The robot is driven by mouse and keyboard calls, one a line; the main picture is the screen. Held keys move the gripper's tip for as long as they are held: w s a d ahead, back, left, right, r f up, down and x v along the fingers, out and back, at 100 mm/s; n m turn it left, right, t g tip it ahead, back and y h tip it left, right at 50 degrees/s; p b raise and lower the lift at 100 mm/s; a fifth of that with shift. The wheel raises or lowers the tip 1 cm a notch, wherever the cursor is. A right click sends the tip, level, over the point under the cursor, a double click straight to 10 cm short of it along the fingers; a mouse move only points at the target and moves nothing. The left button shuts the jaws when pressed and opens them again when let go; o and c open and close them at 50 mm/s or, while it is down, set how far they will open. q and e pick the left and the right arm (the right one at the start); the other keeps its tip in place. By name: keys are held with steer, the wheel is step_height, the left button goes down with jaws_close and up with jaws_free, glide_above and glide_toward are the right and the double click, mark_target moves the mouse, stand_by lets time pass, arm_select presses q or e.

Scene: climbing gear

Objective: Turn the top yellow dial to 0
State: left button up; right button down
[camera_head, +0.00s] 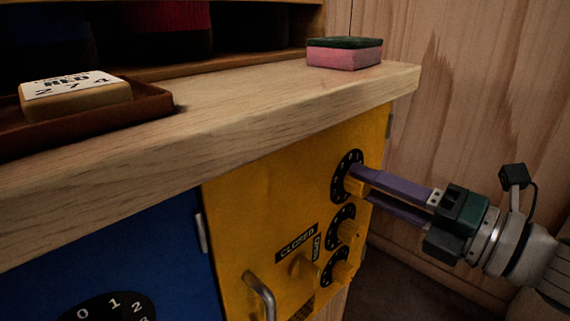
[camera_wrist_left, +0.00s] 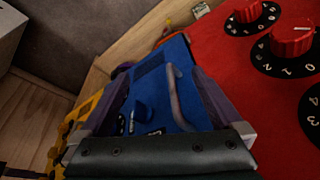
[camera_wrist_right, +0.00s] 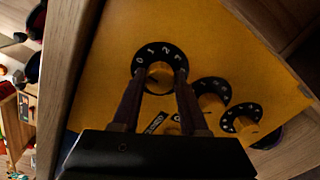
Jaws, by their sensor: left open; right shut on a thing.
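The yellow door (camera_head: 245,225) carries a column of black dials with yellow knobs. The top yellow dial (camera_head: 341,178) is at its upper right in the head view. My right gripper (camera_head: 357,181) comes in from the right and is shut on that dial's knob. In the right wrist view, the fingers sit on either side of the knob (camera_wrist_right: 159,77), with 0, 1 and 2 showing on the disc above it. Which digit the knob is set to cannot be told. My left gripper (camera_wrist_left: 158,72) is open and empty, in the left wrist view only.
Two lower yellow dials (camera_head: 347,230) (camera_head: 342,272), a CLOSED label (camera_head: 296,243) and a metal handle (camera_head: 259,291) are below. A blue door (camera_head: 150,255) adjoins. A sponge (camera_head: 344,58) and a tray (camera_head: 155,98) sit on the wooden top. The left wrist view shows a red panel (camera_wrist_left: 285,115) with dials.

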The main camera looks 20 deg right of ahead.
steer(key=shift+c, duration=2.2)
jaws_free()
steer(key=shift+s, duration=0.1)
steer(key=p+v, duration=0.1)
steer(key=v, duration=0.9)
